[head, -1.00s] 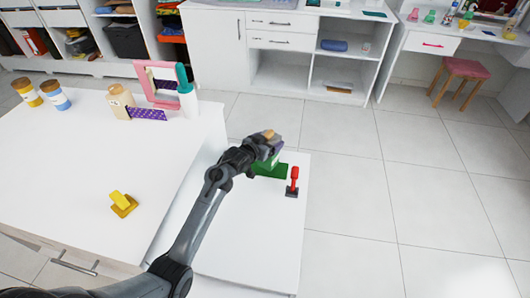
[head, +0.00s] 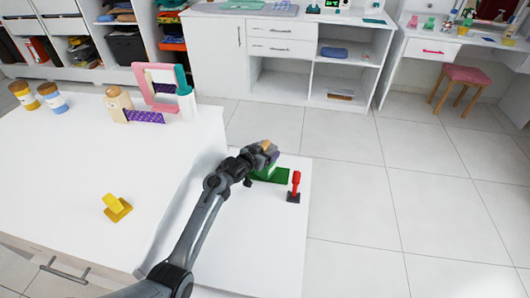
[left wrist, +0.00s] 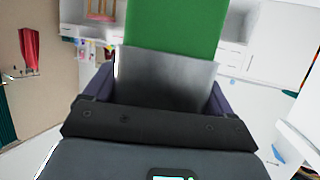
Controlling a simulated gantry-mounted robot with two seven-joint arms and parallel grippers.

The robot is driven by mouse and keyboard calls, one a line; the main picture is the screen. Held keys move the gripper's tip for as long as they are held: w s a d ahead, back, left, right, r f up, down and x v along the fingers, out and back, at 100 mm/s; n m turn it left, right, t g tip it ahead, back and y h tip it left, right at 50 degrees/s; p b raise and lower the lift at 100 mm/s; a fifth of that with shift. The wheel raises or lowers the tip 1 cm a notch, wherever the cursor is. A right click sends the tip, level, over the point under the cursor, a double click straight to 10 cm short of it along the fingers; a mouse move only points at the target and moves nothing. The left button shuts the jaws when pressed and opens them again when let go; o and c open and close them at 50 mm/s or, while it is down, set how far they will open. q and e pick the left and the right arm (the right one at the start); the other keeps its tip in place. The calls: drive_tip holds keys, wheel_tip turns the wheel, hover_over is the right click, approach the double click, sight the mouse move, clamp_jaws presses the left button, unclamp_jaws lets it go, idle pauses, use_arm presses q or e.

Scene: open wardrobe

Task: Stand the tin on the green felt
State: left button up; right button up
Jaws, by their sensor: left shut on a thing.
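My left gripper (head: 268,156) is shut on the tin, low over the green felt (head: 277,176) on the white surface. In the left wrist view the tin (left wrist: 165,80) stands between purple fingers, with a grey face near me and a green part above it. In the head view my gripper hides most of the tin. I cannot tell whether its underside touches the felt. My right gripper is not in view.
A red-handled object with a dark base (head: 295,187) stands right beside the felt. A higher white counter (head: 60,170) on the left holds a yellow object (head: 116,208), jars and a pink frame (head: 150,85). The white surface in front is clear.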

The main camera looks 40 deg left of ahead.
use_arm(q)
drive_tip(key=shift+f, duration=0.1)
drive_tip(key=o, duration=1.2)
